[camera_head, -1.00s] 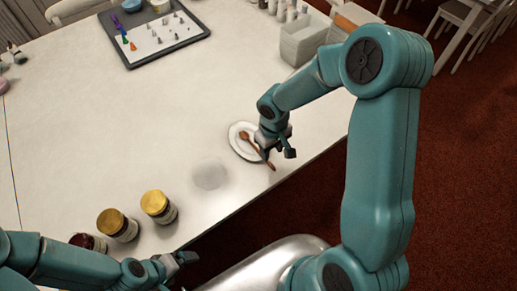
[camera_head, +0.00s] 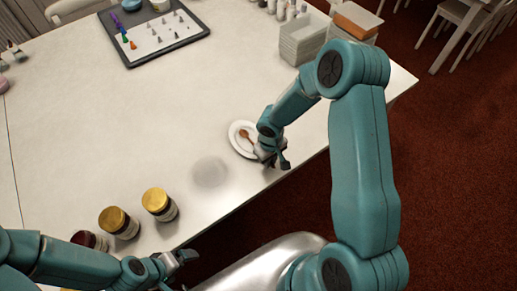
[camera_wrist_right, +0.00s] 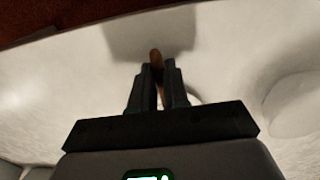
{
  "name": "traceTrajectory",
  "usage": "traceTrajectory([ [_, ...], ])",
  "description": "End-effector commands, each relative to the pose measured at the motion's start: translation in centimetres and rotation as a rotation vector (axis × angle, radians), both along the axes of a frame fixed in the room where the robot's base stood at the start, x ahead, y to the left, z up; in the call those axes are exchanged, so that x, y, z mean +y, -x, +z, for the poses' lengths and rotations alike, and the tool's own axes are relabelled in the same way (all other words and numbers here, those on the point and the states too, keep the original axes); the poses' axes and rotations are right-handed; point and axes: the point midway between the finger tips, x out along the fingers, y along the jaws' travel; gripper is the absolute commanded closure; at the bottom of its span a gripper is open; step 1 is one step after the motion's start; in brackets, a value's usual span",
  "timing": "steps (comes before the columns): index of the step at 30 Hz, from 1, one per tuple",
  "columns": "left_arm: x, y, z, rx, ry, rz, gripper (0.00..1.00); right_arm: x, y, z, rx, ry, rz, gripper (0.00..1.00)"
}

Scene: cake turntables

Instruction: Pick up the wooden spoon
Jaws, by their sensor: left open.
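The wooden spoon (camera_head: 246,136) lies with its bowl over a small white saucer (camera_head: 236,143), right of the table's middle in the head view. Its handle runs toward the table's near edge, partly hidden by my right gripper (camera_head: 275,163). In the right wrist view, the spoon's handle (camera_wrist_right: 156,58) is between the two black fingers of my right gripper (camera_wrist_right: 157,68). The fingers are close together on the handle, with little or no gap. My left gripper (camera_head: 180,268) is open and empty at the bottom, near the jars and the table's near edge.
Several gold-lidded jars (camera_head: 158,204) stand at the front left of the white table (camera_head: 110,130). A dark tray (camera_head: 150,59) with small nozzles is at the back. White containers (camera_head: 303,40) stand at the back right. The table's middle is clear.

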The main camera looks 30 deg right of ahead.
Motion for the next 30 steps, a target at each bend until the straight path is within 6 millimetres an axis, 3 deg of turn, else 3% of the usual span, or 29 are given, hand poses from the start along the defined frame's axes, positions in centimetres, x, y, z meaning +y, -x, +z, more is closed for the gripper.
traceTrajectory([
  [12,0.0,0.0,0.0,0.0,0.0,0.0,0.04,0.0,0.0,0.1,0.0,0.0,0.0,1.0],
  [17,0.0,0.0,0.1,0.0,0.0,0.0,0.04,0.0,-0.1,1.1,-0.001,0.002,0.0,1.0],
  [22,0.0,0.0,0.2,0.0,0.0,0.0,0.04,-0.1,-0.2,4.7,-0.007,0.002,-0.001,1.0],
  [30,0.0,0.0,-0.1,0.0,0.0,0.0,0.04,0.0,-0.2,13.4,-0.009,0.001,0.0,1.0],
])
